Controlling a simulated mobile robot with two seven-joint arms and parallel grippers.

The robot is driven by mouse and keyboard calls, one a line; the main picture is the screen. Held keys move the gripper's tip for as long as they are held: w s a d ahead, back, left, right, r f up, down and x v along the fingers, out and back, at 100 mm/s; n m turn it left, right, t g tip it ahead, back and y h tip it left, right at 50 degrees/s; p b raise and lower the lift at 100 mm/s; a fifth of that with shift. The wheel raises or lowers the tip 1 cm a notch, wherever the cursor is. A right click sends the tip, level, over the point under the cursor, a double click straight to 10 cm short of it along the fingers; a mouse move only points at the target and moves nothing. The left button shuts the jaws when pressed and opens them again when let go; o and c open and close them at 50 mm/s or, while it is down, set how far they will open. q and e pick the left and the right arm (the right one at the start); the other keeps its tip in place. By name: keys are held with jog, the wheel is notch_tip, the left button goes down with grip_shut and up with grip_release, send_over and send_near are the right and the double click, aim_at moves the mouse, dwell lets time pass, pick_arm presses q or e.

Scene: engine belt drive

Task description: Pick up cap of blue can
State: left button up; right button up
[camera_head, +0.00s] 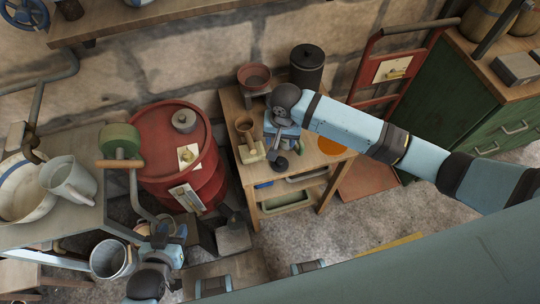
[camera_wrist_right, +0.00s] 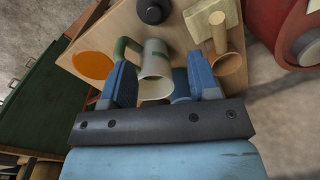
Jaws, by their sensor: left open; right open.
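My right gripper (camera_head: 283,135) is over the small wooden table, pointing down. In the right wrist view its two blue fingers (camera_wrist_right: 163,84) are open, on either side of a pale grey mug (camera_wrist_right: 155,62) with a green handle; I cannot tell whether they touch it. A small black round piece (camera_head: 281,163) lies near the table's front edge; it also shows in the right wrist view (camera_wrist_right: 152,10). I cannot tell whether it is the cap. My left gripper (camera_head: 172,232) is open, low at the left.
On the table (camera_head: 232,103) are a tan cup (camera_head: 244,124), a beige block (camera_head: 252,152), an orange disc (camera_head: 331,146), a reddish bowl (camera_head: 254,77) and a dark canister (camera_head: 307,66). A red barrel (camera_head: 165,140) stands left, a green cabinet (camera_head: 445,110) right.

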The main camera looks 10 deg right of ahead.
send_over(280, 161)
jog(key=shift+h, duration=0.3)
jog(key=f, duration=0.7)
jog(key=shift+w+f, duration=0.4)
jog(key=shift+s+f, duration=0.2)
jog(key=shift+f, duration=1.15)
jog(key=shift+s+f, duration=0.15)
jog(key=shift+f, duration=1.2)
jog(key=c, duration=1)
